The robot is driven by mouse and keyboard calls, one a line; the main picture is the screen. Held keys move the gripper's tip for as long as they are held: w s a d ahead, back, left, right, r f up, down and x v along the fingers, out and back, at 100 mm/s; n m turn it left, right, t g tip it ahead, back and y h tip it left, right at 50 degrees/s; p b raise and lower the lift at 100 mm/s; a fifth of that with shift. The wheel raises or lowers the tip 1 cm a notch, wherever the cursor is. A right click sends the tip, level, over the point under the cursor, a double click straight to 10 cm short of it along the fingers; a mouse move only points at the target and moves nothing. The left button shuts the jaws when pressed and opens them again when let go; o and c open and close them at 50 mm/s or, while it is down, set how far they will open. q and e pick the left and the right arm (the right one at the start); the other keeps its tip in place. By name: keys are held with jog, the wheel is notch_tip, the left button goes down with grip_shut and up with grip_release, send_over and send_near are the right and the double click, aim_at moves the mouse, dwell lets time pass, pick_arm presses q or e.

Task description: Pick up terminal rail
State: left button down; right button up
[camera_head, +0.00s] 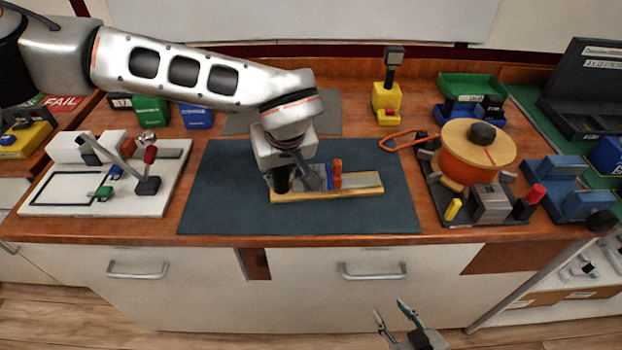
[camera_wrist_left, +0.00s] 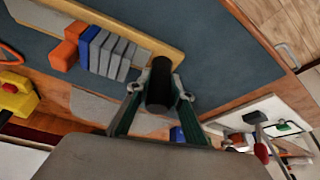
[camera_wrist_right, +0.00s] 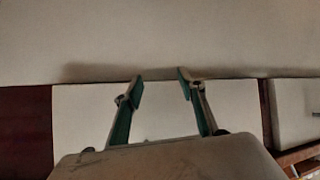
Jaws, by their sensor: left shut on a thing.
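The terminal rail (camera_head: 355,190) is a long pale strip with a yellow front edge, lying on the dark blue mat. Orange, blue and grey blocks stand on it; they also show on the rail in the left wrist view (camera_wrist_left: 170,48). A black cylindrical handle (camera_wrist_left: 159,82) stands at its left end in the head view. My left gripper (camera_head: 290,180) is over that end, and its fingers are shut on the black handle. My arm and gripper hide part of the rail in the head view. My right gripper (camera_head: 397,314) is open and empty, low in front of the cabinet.
The blue mat (camera_head: 225,200) is bare around the rail. A white board with a lever (camera_head: 60,205) is left. An orange-and-tan round fixture (camera_head: 470,165) is right. A yellow stand (camera_head: 386,100) and an orange loop (camera_head: 395,142) are behind. Cabinet drawers (camera_head: 180,290) face my right gripper.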

pick_arm(q)
jog(key=shift+r, duration=0.2)
notch_tip(320, 180, up, 20)
jog(key=shift+p, duration=0.3)
jog(key=shift+f, duration=0.3)
